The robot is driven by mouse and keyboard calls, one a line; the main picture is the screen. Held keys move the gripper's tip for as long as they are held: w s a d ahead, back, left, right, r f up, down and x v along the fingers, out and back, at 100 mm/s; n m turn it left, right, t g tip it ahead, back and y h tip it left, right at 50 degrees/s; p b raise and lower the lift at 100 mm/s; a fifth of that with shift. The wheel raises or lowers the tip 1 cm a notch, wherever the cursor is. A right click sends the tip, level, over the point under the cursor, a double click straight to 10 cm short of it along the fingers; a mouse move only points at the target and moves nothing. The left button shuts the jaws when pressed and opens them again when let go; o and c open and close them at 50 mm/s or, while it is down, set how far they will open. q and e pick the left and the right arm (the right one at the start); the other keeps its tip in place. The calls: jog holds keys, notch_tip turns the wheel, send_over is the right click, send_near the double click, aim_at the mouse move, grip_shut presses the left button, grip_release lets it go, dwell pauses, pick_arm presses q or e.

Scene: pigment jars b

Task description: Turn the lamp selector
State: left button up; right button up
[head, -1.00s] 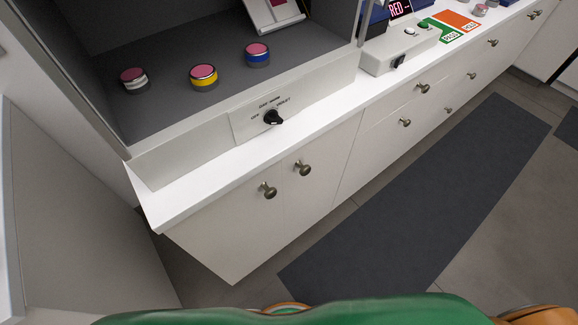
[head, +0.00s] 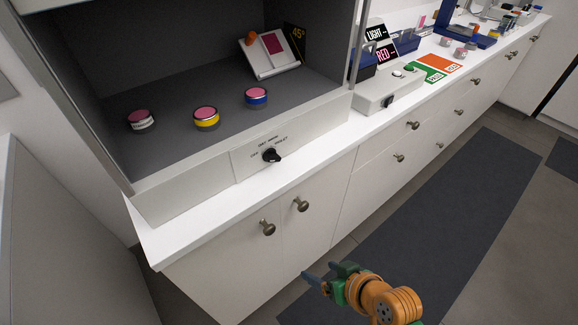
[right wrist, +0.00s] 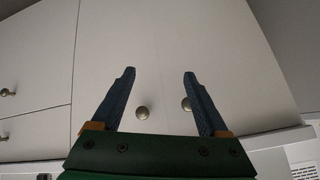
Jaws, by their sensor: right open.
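The lamp selector (head: 271,155) is a small black knob on the pale front panel (head: 240,163) of the grey viewing booth. Small lettering curves around it, with words on its left, top and right. My right gripper (head: 318,275) is low in front of the cabinet doors, below and to the right of the knob, well apart from it. Its two dark fingers are spread and empty. In the right wrist view the open fingers (right wrist: 160,72) face the cabinet doors and two round door knobs. The selector is not in the right wrist view. My left gripper is not in view.
Three pink-topped jars, white (head: 141,120), yellow (head: 206,118) and blue (head: 256,97), stand on the booth floor (head: 180,145). A tilted sample stand (head: 270,55) is behind them. A white switch box (head: 385,92) stands right of the booth. Door knobs (head: 267,228) stick out below the counter (head: 215,190).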

jog(key=w+a+r+t+y, duration=0.45)
jog(key=w+r, duration=0.25)
jog(key=r, duration=0.2)
jog(key=m+t+y, duration=0.1)
jog(key=m+t, duration=0.1)
jog(key=t, duration=0.1)
send_near(276, 160)
jog(key=x, duration=0.9)
jog(key=shift+w+a+p, duration=0.1)
jog(key=shift+w+p, duration=0.05)
jog(key=shift+p, duration=0.15)
jog(key=shift+c, duration=0.4)
grip_shut()
